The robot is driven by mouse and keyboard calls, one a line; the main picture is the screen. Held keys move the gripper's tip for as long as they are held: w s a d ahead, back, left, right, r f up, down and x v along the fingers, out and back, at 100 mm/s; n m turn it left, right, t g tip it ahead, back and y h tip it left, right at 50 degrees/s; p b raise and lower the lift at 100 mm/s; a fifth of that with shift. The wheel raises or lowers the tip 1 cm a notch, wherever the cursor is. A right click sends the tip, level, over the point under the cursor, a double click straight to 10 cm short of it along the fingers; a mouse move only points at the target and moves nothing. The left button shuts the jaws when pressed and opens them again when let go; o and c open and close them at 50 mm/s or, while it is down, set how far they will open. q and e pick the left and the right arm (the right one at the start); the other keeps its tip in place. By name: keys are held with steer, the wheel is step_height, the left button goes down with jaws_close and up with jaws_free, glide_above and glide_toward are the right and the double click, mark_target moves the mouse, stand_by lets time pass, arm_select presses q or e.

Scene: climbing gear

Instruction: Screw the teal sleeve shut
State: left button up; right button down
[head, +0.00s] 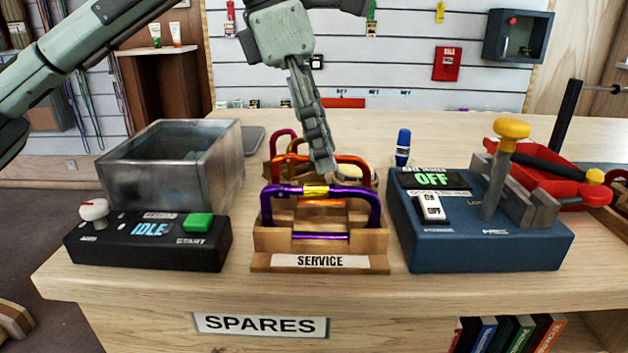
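My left gripper (324,166) comes down from above, its fingertips over the wooden service rack (262,240), near the orange carabiner. I see its fingers edge-on, so I cannot tell whether they are apart or closed on something. In the front of the rack stands a purple carabiner (376,210) with a gold sleeve (316,191). Behind it is an orange carabiner (356,161). I see no teal sleeve; the rear of the rack is partly covered by my gripper and the front carabiners. My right gripper is not in view.
Left of the rack are a black control box (150,246) reading IDLE and a metal tank (160,180). To the right is a blue tester (480,252) reading OFF, with a yellow-topped lever (512,130). A blue marker-like object (403,148) stands behind, between rack and tester.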

arm_select(q)
steer(key=shift+w+p, duration=0.4)
steer(key=shift+w, duration=0.35)
steer(key=shift+f, duration=0.15)
steer(key=shift+f+b, duration=1)
steer(key=shift+f, duration=0.3)
steer(key=shift+s, duration=0.1)
steer(key=shift+s+b, duration=0.3)
steer(key=shift+s, duration=0.35)
steer(key=shift+r, duration=0.15)
